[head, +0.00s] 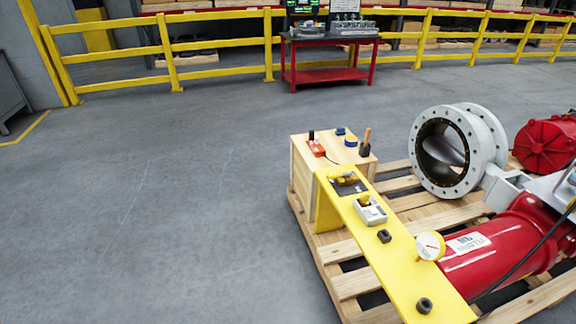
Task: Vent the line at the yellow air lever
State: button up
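A long yellow panel (405,265) lies over the pallet. At its far end is a dark plate with a small yellow handle (347,179). Just nearer is a light grey box with a yellow knob or lever (366,200). Both yellow parts are small, and I cannot tell for certain which is the air lever or how it is turned. A white round gauge with a yellow rim (430,246) stands at the panel's right edge. A red cylinder (500,245) lies right of the panel. My gripper is not in view.
A wooden box (301,172) carries a red-orange device, a blue-and-yellow item and a brush-like tool. The wooden pallet (352,283) also bears a grey flanged valve (448,150). Open floor (150,220) lies left; a red table (328,75) and yellow railing stand behind.

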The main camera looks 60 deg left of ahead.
aim_at(337, 175)
jog(key=u, duration=1.3)
jog(key=i+j, duration=0.35)
jog(key=i, duration=0.25)
jog(key=i+j, duration=0.35)
jog(key=i, duration=0.2)
jog(key=i+j, duration=0.35)
jog(key=i, duration=0.25)
jog(key=i+j, duration=0.35)
jog(key=i, duration=0.25)
